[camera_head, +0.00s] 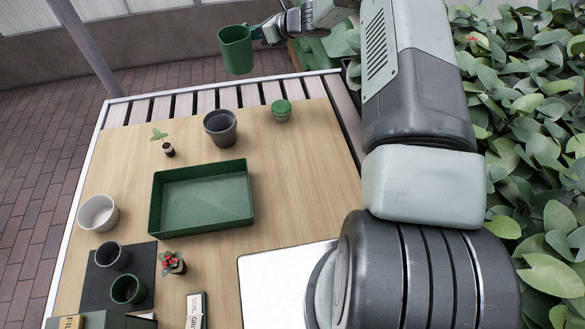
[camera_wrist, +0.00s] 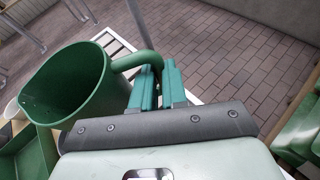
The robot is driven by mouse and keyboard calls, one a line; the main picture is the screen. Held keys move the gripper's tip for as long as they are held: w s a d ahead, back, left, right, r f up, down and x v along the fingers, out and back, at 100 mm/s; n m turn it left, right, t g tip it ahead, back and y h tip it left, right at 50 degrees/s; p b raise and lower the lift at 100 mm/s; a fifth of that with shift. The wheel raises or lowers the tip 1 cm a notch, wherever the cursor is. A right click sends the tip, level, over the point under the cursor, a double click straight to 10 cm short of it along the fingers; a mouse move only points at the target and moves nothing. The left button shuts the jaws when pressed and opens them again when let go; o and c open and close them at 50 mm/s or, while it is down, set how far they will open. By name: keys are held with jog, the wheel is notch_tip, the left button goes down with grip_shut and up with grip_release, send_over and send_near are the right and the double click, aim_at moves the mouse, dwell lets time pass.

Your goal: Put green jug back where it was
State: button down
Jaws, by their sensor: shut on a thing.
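The green jug (camera_head: 236,50) is held up in the air above the far edge of the table in the head view. My gripper (camera_head: 270,31) is to its right, shut on the jug's handle. In the wrist view the jug (camera_wrist: 68,85) is at the left, with its open rim showing and its inside looking empty. There the teal fingers of my gripper (camera_wrist: 157,85) close around the handle. The jug looks roughly upright, slightly tilted. Its base is clear of the tabletop.
The table (camera_head: 300,180) holds a green tray (camera_head: 203,228), a dark grey pot (camera_head: 220,135), a green-lidded jar (camera_head: 281,110), a seedling (camera_head: 167,148) and a white pot (camera_head: 98,213). Small pots (camera_head: 128,288) stand on a dark mat at front left. Green crates (camera_head: 310,52) stand beyond the far edge. Foliage (camera_head: 530,130) lines the right.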

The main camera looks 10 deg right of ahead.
jog(key=s+d+n+g+y, duration=0.1)
jog(key=s+d+n+g, duration=0.2)
jog(key=s, duration=1)
jog(key=s+d+n+g+y, duration=0.15)
jog(key=s+d, duration=0.25)
jog(key=s, duration=0.9)
jog(key=shift+n+g, duration=0.35)
jog(key=shift+g, duration=0.1)
notch_tip(320, 180, down, 15)
jog(key=shift+w+a+r, duration=0.1)
jog(key=shift+a, duration=0.05)
jog(key=c, duration=1.6)
grip_release()
jog(key=shift+f, duration=0.25)
jog(key=o, duration=0.4)
jog(key=shift+o, duration=0.2)
